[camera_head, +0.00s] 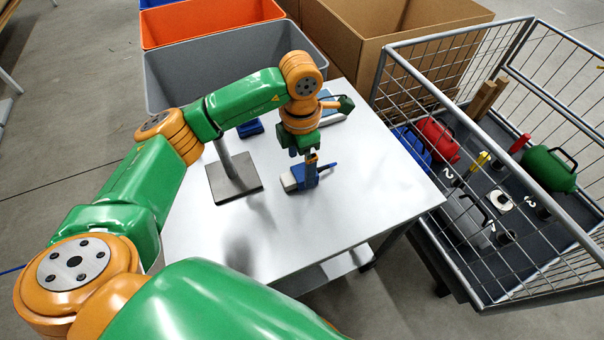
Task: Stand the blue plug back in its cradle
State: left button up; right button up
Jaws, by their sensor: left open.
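My left gripper (311,162) points down over the white table (375,190), open, close above and beside a blue object with a pale end (290,182), which looks like the blue plug lying on the table. The fingers partly hide the blue object, and I cannot tell whether they touch it. A dark square base with an upright grey post (235,180) stands to its left, partly behind my arm. A small blue block (250,128) sits farther back. I cannot tell which thing is the cradle. My right gripper is not in view.
A grey bin (190,75), an orange bin (205,22) and a cardboard box (375,40) stand behind the table. A wire cage (440,215) at the right holds red and green cans and other items. The table's right and front areas are clear.

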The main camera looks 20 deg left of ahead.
aim_at(302, 172)
pick_arm(q)
notch_tip(302, 172, down, 4)
jog(key=shift+d+r, duration=0.15)
jog(key=shift+r, duration=0.05)
grip_shut()
jog(key=shift+r, duration=0.1)
